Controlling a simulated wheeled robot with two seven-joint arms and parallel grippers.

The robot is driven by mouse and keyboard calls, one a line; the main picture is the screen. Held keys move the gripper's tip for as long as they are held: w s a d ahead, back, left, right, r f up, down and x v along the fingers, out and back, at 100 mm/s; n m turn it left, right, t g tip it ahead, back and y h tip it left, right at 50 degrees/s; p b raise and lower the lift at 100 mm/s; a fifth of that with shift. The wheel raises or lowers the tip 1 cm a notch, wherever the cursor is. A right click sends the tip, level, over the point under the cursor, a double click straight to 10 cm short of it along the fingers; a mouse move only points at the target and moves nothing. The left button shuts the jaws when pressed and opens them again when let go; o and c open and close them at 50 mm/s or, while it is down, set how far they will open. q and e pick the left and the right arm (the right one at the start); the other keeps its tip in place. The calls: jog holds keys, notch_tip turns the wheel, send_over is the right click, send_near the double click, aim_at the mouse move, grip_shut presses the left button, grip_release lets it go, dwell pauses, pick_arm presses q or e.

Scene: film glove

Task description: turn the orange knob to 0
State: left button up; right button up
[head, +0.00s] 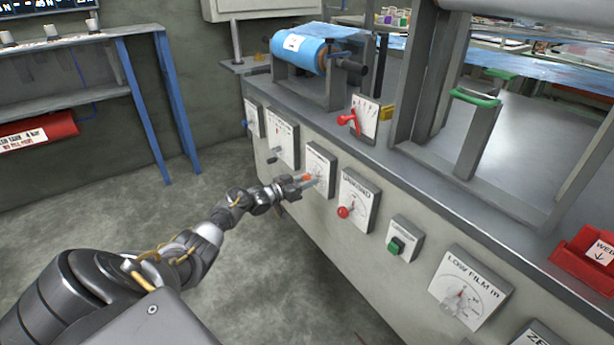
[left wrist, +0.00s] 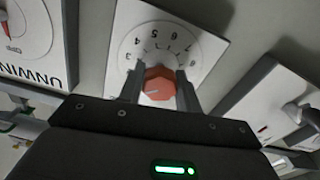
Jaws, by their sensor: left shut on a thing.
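The orange knob (head: 307,177) sits on a white numbered dial plate (head: 321,158) on the front of the grey machine. In the left wrist view the knob (left wrist: 160,86) is a faceted orange piece, and the dial plate (left wrist: 158,32) behind it carries several numbers, seen upside down. My left gripper (head: 307,183) is at the dial. In the left wrist view my left gripper (left wrist: 160,93) has one finger on each side of the knob and is shut on it. The knob's pointer mark is not clear enough to read a setting. My right gripper is not in view.
A dial with a red knob (head: 343,212) is just right of it; a dial with a grey handle (head: 273,159) is to the left. A red lever (head: 347,118) stands above. The floor (head: 270,280) is clear.

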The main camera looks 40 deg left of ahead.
pick_arm(q)
jog(key=shift+n+p, duration=0.35)
jog(key=shift+n, duration=0.65)
jog(key=n+p, duration=0.1)
jog(key=n, duration=0.1)
jog(key=shift+n, duration=0.3)
jog(key=n, duration=0.2)
jog(key=shift+n, duration=0.3)
jog(key=shift+d+f+n+p, duration=0.1)
jog(key=shift+n+p, duration=0.45)
jog(key=shift+n, duration=1.35)
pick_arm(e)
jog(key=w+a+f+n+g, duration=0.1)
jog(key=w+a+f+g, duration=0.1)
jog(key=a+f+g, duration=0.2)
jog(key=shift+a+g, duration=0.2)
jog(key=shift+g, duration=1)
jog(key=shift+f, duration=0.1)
pick_arm(q)
jog(key=o, duration=1)
jog(key=shift+c, duration=0.2)
jog(key=shift+s, duration=0.1)
